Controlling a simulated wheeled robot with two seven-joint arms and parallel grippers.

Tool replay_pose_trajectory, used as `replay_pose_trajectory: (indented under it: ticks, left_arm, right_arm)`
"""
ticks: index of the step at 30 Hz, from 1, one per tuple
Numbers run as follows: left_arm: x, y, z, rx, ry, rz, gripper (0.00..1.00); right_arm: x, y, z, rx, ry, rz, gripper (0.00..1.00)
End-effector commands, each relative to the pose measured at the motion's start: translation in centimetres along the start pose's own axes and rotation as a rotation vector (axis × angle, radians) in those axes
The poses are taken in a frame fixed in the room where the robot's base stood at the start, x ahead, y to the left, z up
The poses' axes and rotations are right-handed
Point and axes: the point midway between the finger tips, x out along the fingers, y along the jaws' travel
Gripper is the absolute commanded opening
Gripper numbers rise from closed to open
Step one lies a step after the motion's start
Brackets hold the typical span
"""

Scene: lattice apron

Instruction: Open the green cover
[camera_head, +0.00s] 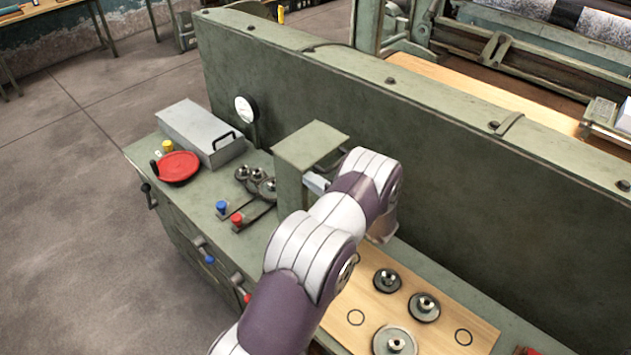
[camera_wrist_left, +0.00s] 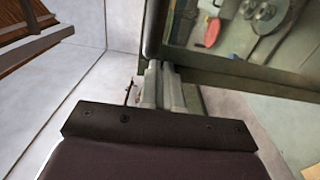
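The green cover (camera_head: 310,147) is a flat, pale green lid on top of a green box at the middle of the bench. A dark handle shows at its right side. I cannot tell whether the cover is slightly raised. My left gripper (camera_head: 316,184) is at the right side of the box, just below the cover, partly hidden by my arm. In the left wrist view its fingers (camera_wrist_left: 161,88) are close together, with their tips by a dark green edge (camera_wrist_left: 235,75). Whether they hold the handle is hidden. My right gripper is not in view.
A tall green panel (camera_head: 440,150) stands behind the bench. Left of the box are a grey case (camera_head: 200,132), a red disc (camera_head: 176,167), and blue and red knobs. A wooden board (camera_head: 450,315) with several metal discs lies right of my arm.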

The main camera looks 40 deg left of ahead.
Motion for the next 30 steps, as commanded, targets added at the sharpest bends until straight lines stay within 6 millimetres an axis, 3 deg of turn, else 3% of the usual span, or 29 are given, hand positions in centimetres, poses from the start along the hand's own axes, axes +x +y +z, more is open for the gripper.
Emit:
replay_pose_trajectory:
  ticks: [3,7,15,30]
  left_arm:
    - [0.8,0.3,0.0,-0.001,0.004,-0.022,0.0]
    - [3.6,1.3,-0.1,-0.003,0.007,-0.094,0.0]
    - [8.2,2.1,-0.1,-0.001,0.002,-0.123,0.0]
    - [8.7,2.5,0.1,0.0,0.0,-0.121,0.0]
  right_arm:
    - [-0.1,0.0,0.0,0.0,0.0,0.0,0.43]
    - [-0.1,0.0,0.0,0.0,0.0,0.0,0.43]
    - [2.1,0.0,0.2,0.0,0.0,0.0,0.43]
    - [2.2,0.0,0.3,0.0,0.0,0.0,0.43]
